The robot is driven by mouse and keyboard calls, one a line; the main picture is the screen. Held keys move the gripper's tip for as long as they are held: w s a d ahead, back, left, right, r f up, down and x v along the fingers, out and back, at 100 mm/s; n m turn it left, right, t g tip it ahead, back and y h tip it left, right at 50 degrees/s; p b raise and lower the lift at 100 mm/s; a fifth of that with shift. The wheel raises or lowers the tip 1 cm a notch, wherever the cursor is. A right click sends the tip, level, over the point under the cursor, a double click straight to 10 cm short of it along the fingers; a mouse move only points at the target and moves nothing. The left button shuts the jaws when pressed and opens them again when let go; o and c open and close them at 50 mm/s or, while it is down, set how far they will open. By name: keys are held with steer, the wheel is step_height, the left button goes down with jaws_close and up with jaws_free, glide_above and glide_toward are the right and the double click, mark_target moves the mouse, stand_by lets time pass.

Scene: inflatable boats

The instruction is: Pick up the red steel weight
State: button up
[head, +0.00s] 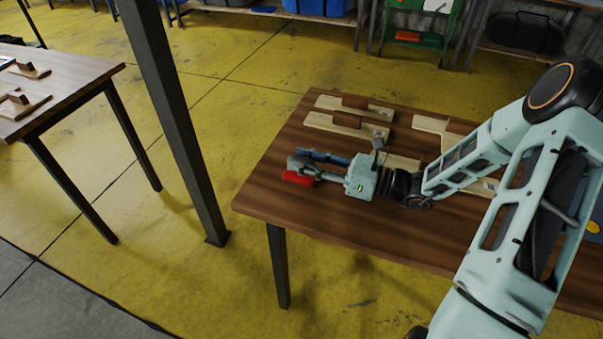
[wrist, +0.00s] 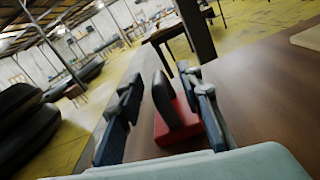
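The red steel weight (head: 298,178) sits near the left end of the brown table. In the wrist view it is a red block (wrist: 178,128) with a dark upright handle (wrist: 166,98). My gripper (head: 303,163) reaches in low from the right, just above the table. In the wrist view my gripper (wrist: 161,82) is open, with one finger on each side of the dark handle. A gap shows between the handle and each finger. The lower part of the weight is partly hidden by my gripper's body.
The brown table (head: 262,200) also bears several pale wooden boards with brown blocks (head: 345,125) behind my gripper. A dark post (head: 178,115) stands left of the table. Another table (head: 75,75) with wooden tools is farther left. Yellow floor (head: 235,110) lies open between.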

jaws_close()
steer(key=shift+r, duration=0.15)
stand_by(0.4)
